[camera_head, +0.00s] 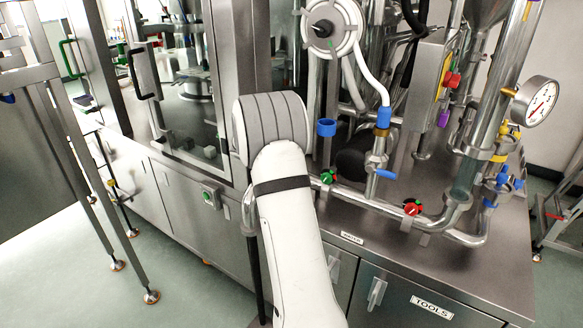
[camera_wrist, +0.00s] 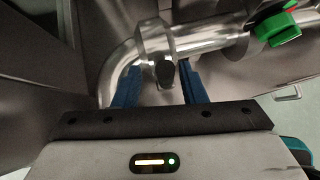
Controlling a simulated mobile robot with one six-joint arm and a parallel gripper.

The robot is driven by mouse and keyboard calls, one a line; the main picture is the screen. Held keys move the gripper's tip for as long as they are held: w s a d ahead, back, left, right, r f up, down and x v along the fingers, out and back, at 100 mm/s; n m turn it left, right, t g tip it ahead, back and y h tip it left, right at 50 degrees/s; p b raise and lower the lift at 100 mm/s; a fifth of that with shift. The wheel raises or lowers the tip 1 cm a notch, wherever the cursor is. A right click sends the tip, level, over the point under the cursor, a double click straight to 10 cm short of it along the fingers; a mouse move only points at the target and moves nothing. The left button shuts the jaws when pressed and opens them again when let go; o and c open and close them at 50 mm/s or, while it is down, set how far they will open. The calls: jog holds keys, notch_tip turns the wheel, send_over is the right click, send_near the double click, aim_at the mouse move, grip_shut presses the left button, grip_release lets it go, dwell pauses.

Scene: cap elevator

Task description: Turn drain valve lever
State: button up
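In the wrist view, a small dark lever end (camera_wrist: 165,73) shows below a collar on a bent steel pipe (camera_wrist: 128,62). I take it to be the drain valve lever. My gripper (camera_wrist: 160,76) has two blue fingers, set apart, one on each side of the dark end. Gaps show between the fingers and the lever, so the gripper looks open. The lever's full length and angle cannot be made out. In the head view my white arm hides the gripper and the lever.
A green valve knob (camera_wrist: 278,28) is at the upper right of the wrist view; it also shows in the head view (camera_head: 328,177). A red valve knob (camera_head: 411,209) is farther right along the pipe. Steel cabinet doors (camera_head: 400,300) stand below. Open floor (camera_head: 70,260) is at left.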

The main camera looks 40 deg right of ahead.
jog(key=shift+a, duration=0.1)
jog(key=v, duration=0.7)
jog(key=shift+a+r, duration=0.25)
jog(key=shift+a, duration=0.05)
jog(key=s+a+r+m+y+p, duration=0.1)
jog(key=s+a+m+y, duration=0.3)
jog(key=s+a+m, duration=0.6)
jog(key=s+a+r+m+y+p, duration=0.1)
jog(key=s+a+r+m+y, duration=0.3)
jog(key=s+a+m, duration=0.6)
jog(key=s+a, duration=0.6)
jog(key=s, duration=0.6)
jog(key=shift+s+t+y+p, duration=0.3)
jog(key=shift+t+y, duration=0.1)
